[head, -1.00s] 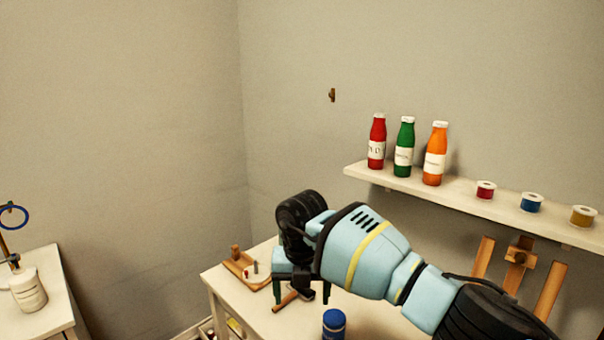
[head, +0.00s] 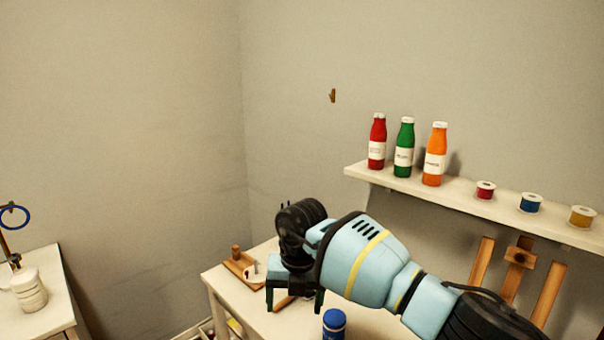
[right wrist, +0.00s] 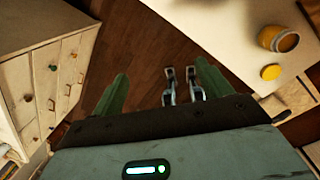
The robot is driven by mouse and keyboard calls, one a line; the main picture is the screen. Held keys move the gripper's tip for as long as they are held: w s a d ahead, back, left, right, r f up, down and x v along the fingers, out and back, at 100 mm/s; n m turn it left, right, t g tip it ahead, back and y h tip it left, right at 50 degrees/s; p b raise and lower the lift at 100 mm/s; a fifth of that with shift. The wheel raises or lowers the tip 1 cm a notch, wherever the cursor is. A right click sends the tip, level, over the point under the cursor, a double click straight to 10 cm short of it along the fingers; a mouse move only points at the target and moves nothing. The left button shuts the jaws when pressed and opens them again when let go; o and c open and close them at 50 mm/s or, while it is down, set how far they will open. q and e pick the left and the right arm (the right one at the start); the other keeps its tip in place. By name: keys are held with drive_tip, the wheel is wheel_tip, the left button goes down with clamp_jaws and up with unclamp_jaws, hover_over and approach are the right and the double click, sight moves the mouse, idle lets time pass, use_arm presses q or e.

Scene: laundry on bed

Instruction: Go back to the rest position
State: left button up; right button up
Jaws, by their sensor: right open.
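My right arm comes in from the lower right in the head view. Its right gripper (head: 295,298) points down over the white table (head: 222,286), open, with nothing seen between its dark green fingers. In the right wrist view the two green fingers of the gripper (right wrist: 162,84) are spread wide. Small grey metal parts (right wrist: 183,84) show between them against the brown floor; I cannot tell what they are. My left gripper is not in view. A wooden piece lies partly hidden behind the right gripper.
A blue-capped jar (head: 334,324) stands close to my right arm. A wooden board (head: 240,264) lies left of the gripper. A white drawer cabinet (right wrist: 45,85) shows in the wrist view.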

drive_tip(key=s+a+f+m+g+y, duration=0.1)
drive_tip(key=s+a+f+g+y, duration=0.15)
drive_tip(key=s+a+y, duration=0.45)
drive_tip(key=s+a+f+m+g+y, duration=0.1)
drive_tip(key=s+a+f+y, duration=0.3)
drive_tip(key=s+a+y, duration=0.35)
drive_tip(key=s+d+f+m+t+h, duration=0.2)
drive_tip(key=d+f+m+t+h, duration=0.2)
drive_tip(key=d+f+m+t, duration=0.6)
drive_tip(key=s+d+f+m+t+h, duration=0.3)
drive_tip(key=d+m+t, duration=0.7)
drive_tip(key=m, duration=0.6)
drive_tip(key=s+d+f+m+g+h, duration=0.3)
drive_tip(key=s+d+f+g, duration=0.1)
drive_tip(key=s+d, duration=0.4)
drive_tip(key=s+d+f+m+g+h, duration=0.3)
drive_tip(key=s+d+f, duration=0.4)
drive_tip(key=s, duration=0.5)
drive_tip(key=shift+d+f+g+p, duration=0.2)
drive_tip(key=shift+d+g+p, duration=0.2)
drive_tip(key=shift+d+g, duration=0.2)
